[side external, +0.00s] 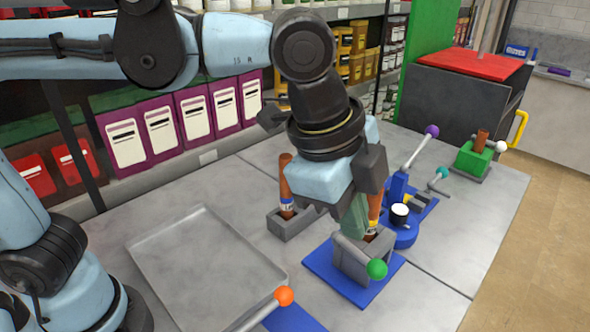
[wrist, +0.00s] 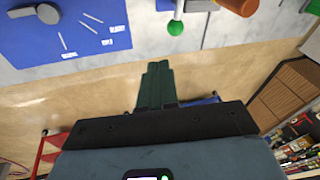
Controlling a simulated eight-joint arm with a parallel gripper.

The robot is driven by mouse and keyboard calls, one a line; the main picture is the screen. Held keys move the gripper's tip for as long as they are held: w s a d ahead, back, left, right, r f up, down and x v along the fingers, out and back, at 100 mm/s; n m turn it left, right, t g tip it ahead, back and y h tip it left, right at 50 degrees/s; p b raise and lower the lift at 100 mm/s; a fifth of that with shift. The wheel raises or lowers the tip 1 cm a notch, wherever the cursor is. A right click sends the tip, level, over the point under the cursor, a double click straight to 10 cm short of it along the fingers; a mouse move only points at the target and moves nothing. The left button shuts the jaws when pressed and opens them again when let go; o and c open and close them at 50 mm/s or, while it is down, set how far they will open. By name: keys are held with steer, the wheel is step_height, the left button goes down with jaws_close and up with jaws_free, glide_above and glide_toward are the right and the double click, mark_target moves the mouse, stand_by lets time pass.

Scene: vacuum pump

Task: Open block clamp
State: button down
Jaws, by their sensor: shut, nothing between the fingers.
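A grey clamp block (side external: 352,262) sits on a blue base plate (side external: 335,283), with a lever ending in a green ball (side external: 376,269) at its front. A brown tube (side external: 374,212) stands upright at this block. My gripper (side external: 354,228) points down just above and behind the block, its green fingers closed together and empty. Whether the fingertips touch the block is hard to tell. In the wrist view my fingers (wrist: 157,66) are together, with the green ball (wrist: 175,28) beyond the tips and a brown cylinder end (wrist: 240,5) to its right.
A grey socket block (side external: 290,223) with another brown tube stands to the left. A blue fixture (side external: 400,225) with a purple-knobbed lever (side external: 431,131) and a green block (side external: 474,160) stand to the right. An empty grey tray (side external: 207,262) and an orange ball lever (side external: 284,295) lie left.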

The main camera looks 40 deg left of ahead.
mark_target(377, 270)
steer(key=s+a+f+t+h, duration=0.1)
steer(key=s+a+f+t, duration=0.15)
steer(key=s, duration=0.25)
steer(key=w+d+f+h, duration=0.1)
steer(key=w+d+f, duration=0.2)
steer(key=w+f, duration=0.5)
steer(key=shift+d+f, duration=0.2)
steer(key=shift+f, duration=0.7)
steer(key=shift+w, duration=0.1)
steer(key=shift+w, duration=0.1)
steer(key=shift+w+d, duration=0.25)
steer(key=shift+w, duration=0.8)
steer(key=shift+s, duration=0.1)
